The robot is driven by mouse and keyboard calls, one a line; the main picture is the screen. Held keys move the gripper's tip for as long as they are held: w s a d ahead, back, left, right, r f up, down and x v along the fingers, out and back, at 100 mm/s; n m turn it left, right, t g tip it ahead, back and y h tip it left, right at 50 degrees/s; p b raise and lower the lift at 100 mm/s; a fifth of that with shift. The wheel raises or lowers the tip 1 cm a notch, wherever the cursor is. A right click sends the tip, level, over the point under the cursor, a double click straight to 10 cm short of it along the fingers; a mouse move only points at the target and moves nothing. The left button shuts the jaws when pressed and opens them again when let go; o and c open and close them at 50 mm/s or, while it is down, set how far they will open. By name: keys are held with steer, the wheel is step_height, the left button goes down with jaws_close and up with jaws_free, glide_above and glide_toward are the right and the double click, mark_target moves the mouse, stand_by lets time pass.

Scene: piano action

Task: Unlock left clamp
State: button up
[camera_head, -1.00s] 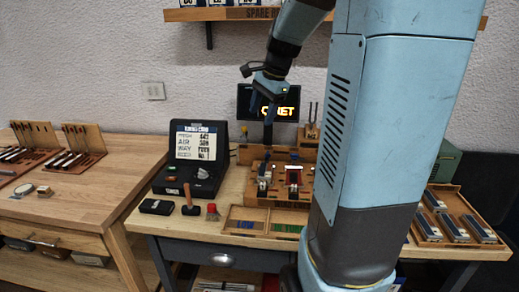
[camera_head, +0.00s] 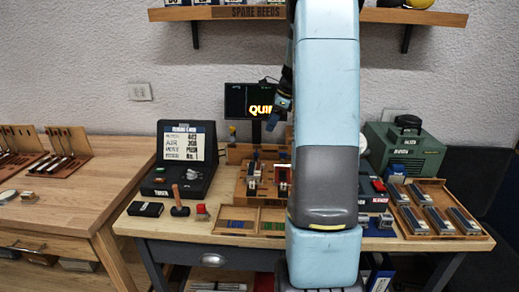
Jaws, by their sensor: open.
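A wooden jig (camera_head: 242,193) stands on the middle of the workbench. A pale metal and dark upright piece (camera_head: 253,180) at its left side appears to be the left clamp; it is too small to tell how its lever stands. A red and dark piece (camera_head: 282,177) is to its right, and the rest of the jig's right side is hidden behind my arm. My gripper (camera_head: 273,122) is partly hidden by my arm. It is open, hanging above and behind the jig in front of the monitor, apart from the clamp.
A black tester box (camera_head: 186,160) is left of the jig. A green machine (camera_head: 405,152) and a wooden tray of blocks (camera_head: 440,216) are at right. A shelf (camera_head: 400,15) hangs above.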

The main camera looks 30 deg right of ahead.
glide_toward(256, 162)
steer(key=w+f, duration=0.5)
steer(key=shift+w+a+f, duration=0.1)
steer(key=shift+f, duration=0.05)
steer(key=c, duration=1)
steer(key=shift+c, duration=0.2)
